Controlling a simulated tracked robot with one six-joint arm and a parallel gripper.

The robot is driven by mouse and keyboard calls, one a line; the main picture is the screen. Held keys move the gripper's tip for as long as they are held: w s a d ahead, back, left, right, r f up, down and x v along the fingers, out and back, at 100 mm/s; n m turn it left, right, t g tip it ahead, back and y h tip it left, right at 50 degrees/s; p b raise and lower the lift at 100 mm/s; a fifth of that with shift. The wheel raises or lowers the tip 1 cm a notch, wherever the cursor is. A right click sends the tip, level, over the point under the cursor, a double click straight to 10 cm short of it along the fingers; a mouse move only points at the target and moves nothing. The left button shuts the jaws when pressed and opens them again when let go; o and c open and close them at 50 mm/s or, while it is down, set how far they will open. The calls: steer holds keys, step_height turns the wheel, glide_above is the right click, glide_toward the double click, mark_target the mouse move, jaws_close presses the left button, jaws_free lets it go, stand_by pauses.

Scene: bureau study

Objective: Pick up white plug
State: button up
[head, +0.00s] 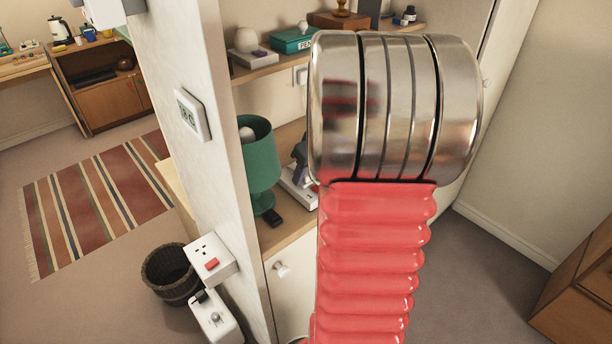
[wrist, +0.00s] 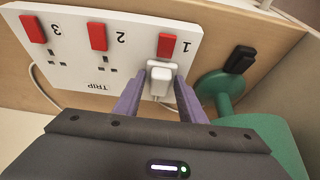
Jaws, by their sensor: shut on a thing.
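The white plug (wrist: 160,76) is at socket 1 of a white power strip (wrist: 70,66) marked TRIP in the wrist view. My gripper (wrist: 158,90) has its two purple fingers on either side of the plug and is shut on it. I cannot tell whether the plug's pins are still in the socket. The strip has red switches above sockets 1, 2 and 3; sockets 2 and 3 are empty. In the head view part of the strip (head: 300,192) shows on the desk, but my red and metal arm hides most of the gripper and the plug.
A green lamp (head: 261,155) stands on the desk just left of the strip in the head view; its green base (wrist: 222,88) is close to my gripper in the wrist view. A black object (wrist: 240,60) lies behind it. A white wall edge (head: 190,150) borders the desk.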

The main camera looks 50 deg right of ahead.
steer(key=shift+r, duration=0.15)
step_height(320, 180, up, 10)
stand_by(0.4)
steer(key=shift+r, duration=1.6)
stand_by(0.9)
steer(key=shift+r, duration=1.65)
steer(key=shift+s, duration=0.1)
